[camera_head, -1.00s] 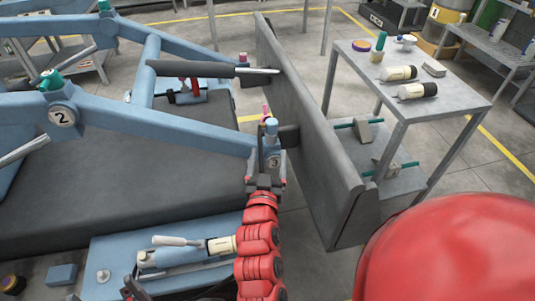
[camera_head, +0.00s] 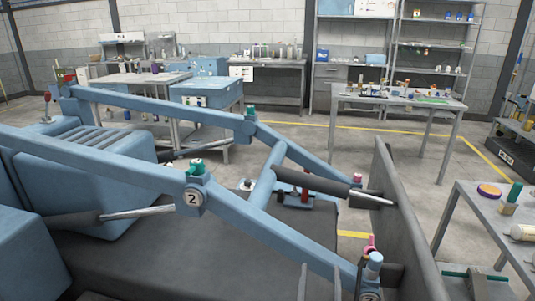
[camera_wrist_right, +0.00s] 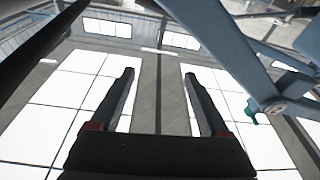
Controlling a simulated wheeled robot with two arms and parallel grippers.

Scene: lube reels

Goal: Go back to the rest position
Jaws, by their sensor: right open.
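My right gripper (camera_wrist_right: 158,75) is open and empty in the right wrist view, its two dark fingers apart and pointing up toward the ceiling's bright panels. In the head view, what look like its dark fingertips (camera_head: 320,278) rise from the bottom edge, in front of the blue lift arm (camera_head: 275,232). A round "2" plate (camera_head: 192,198) and a green cap (camera_head: 196,168) mark one joint of that arm. My left gripper is not in view.
A grey upright plate (camera_head: 398,215) stands right of the fingertips. A side table (camera_head: 487,222) with small parts is at the right edge. Another worktable (camera_head: 400,98) stands farther back. In the right wrist view, a blue arm (camera_wrist_right: 222,62) passes close on the right.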

